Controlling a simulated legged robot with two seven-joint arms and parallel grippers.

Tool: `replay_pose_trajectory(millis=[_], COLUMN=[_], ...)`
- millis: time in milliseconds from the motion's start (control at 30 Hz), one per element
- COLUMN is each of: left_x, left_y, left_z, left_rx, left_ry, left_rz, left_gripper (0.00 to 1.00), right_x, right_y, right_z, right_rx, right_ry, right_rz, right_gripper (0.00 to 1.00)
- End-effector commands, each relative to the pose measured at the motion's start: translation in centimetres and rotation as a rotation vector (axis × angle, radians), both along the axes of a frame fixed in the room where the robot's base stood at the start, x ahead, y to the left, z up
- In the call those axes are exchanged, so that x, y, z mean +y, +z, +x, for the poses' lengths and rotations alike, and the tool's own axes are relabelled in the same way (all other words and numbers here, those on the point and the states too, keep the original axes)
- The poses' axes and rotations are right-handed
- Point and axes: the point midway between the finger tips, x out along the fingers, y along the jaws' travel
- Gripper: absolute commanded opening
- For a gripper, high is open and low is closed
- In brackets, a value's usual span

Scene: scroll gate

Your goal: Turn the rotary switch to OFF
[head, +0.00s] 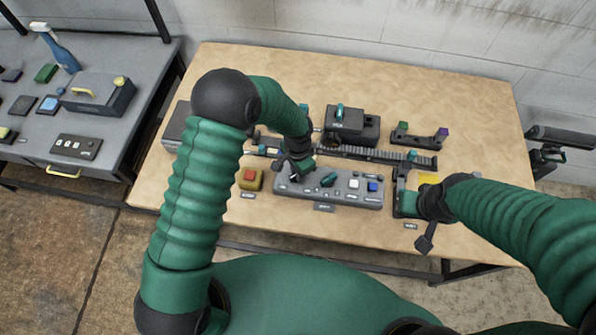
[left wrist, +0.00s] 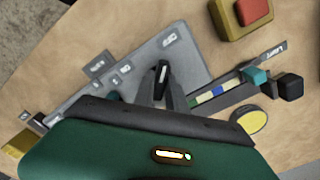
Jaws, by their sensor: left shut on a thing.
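The grey control panel (head: 340,200) lies near the table's front edge. My left gripper (head: 295,177) is over its left end, pointing down. In the left wrist view the gripper (left wrist: 163,85) is shut on the rotary switch (left wrist: 162,72), a dark knob with a white line. An OFF label (left wrist: 169,38) is printed on the panel beside the knob. The gripper mostly hides the knob in the head view. My right gripper (head: 408,204) is low over the table to the right of the panel; its jaws are not clear.
A red button on a yellow box (head: 250,179) stands left of the panel. The panel also bears a green knob (head: 328,179), a white button (head: 354,184) and a blue button (head: 373,187). A dark rail (head: 375,155) runs behind it. A grey side table (head: 60,120) is at left.

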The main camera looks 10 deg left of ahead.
Motion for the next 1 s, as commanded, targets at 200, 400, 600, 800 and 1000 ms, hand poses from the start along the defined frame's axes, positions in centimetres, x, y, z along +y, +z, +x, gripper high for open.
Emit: replay_pose_trajectory(millis=[200, 400, 600, 800, 1000], left_x=[0.0, 0.0, 0.0, 0.0, 0.0], left_y=[0.4, 0.4, 0.2, 0.1, 2.5], left_z=[0.5, 0.5, 0.3, 0.2, 0.3], left_rx=[-0.013, -0.014, -0.008, -0.004, -0.009], left_ry=[-0.006, -0.005, -0.004, -0.004, -0.003], left_rz=[-0.002, -0.003, -0.001, 0.000, -0.001], left_gripper=[0.00, 0.23, 0.38, 0.38, 0.38], right_x=[0.0, 0.0, 0.0, 0.0, 0.0], right_y=[0.1, 0.1, 0.1, 0.0, -0.6], right_z=[0.0, 0.0, 0.0, 0.0, 0.0], right_rx=[0.000, 0.000, 0.000, 0.000, 0.000], right_ry=[0.000, 0.000, 0.000, 0.000, 0.000], right_rz=[0.000, 0.000, 0.000, 0.000, 0.000], right_gripper=[0.00, 0.00, 0.00, 0.00, 0.00])
